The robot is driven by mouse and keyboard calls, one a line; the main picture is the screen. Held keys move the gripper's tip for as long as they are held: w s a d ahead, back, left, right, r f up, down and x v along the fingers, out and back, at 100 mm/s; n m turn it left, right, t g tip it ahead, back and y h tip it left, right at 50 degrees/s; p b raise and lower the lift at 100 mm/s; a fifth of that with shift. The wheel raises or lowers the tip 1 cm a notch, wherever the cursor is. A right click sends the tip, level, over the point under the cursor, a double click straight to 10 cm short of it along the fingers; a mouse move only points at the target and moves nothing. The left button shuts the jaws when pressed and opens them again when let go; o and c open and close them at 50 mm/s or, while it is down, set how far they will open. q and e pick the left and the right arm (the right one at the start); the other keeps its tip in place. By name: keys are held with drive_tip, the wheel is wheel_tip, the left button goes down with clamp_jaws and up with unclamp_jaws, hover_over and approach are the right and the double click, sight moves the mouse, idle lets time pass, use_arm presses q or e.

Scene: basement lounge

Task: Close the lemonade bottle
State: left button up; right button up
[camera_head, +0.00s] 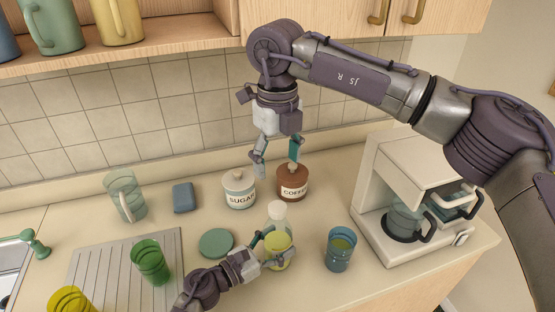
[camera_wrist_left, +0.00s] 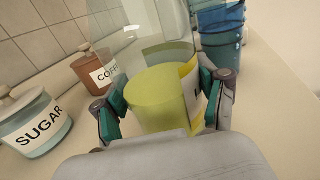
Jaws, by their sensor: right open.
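The lemonade bottle (camera_head: 278,248), clear with yellow liquid, stands upright on the counter near its front. Its pale neck and top (camera_head: 277,211) rise above my gripper; I cannot tell whether a cap is on it. In the left wrist view the bottle (camera_wrist_left: 158,98) fills the middle, with part of a label on its right side and its top out of frame. My left gripper (camera_head: 270,252) is shut around the bottle's body, a finger on each side (camera_wrist_left: 165,105). My right gripper (camera_head: 278,160) is open and empty, pointing down above and behind the bottle, near the jars.
A sugar jar (camera_head: 239,192) and a coffee jar (camera_head: 292,184) stand behind the bottle. A blue cup (camera_head: 340,250) and a coffee machine (camera_head: 385,165) are to the right.

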use_arm(q)
drive_tip(key=o, duration=0.4)
drive_tip(key=shift+o, duration=0.2)
drive_tip(key=v, duration=1.2)
drive_tip(key=shift+s, duration=0.1)
